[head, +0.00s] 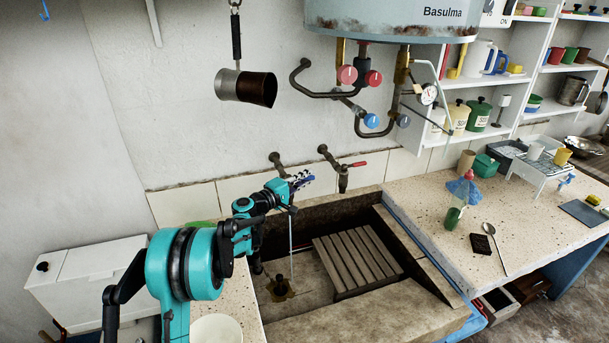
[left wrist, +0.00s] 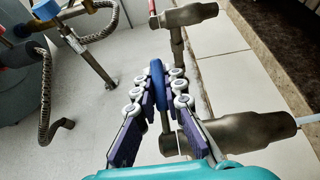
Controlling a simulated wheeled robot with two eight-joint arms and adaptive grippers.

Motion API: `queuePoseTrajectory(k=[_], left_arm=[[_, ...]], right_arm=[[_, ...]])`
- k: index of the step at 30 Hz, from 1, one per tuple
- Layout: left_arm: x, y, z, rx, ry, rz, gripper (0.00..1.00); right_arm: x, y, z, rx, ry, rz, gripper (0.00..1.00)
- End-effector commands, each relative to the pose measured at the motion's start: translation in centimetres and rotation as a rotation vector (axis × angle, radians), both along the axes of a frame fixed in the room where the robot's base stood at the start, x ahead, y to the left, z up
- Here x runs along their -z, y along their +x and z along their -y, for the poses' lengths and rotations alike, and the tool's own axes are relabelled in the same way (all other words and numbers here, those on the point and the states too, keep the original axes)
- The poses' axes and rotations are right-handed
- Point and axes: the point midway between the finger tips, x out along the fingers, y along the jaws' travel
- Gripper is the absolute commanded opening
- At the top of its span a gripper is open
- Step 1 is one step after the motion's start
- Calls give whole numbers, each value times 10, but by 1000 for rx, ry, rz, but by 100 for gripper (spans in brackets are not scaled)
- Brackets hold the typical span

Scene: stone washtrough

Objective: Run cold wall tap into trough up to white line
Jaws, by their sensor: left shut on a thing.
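My left gripper (head: 299,181) is shut on the blue handle (left wrist: 157,84) of the cold wall tap (left wrist: 245,132). In the head view my gripper hides most of that tap; its wall pipe (head: 276,160) shows behind. A thin stream of water (head: 290,235) falls from it into the stone trough (head: 390,308), and a pale stream (left wrist: 307,119) leaves the spout in the left wrist view. A brass-coloured fitting (head: 281,288) is on the trough floor by the stream. I cannot make out the white line or the water level. My right gripper is out of view.
A second wall tap (head: 342,178) with a red handle (head: 356,164) is just right of my gripper. A slatted wooden rack (head: 357,258) sits in the trough. The boiler (head: 385,18) and its pipes hang above. A cluttered speckled counter (head: 420,200) lies right.

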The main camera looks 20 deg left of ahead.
Motion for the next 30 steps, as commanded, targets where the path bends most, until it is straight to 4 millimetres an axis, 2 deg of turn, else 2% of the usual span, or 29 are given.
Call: queuePoseTrajectory(k=[15,30], left_arm=[[-3,-25,-1,436,-5,3,0],[-3,-35,-4,606,-6,4,0]], right_arm=[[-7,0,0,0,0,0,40],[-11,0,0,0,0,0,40]])
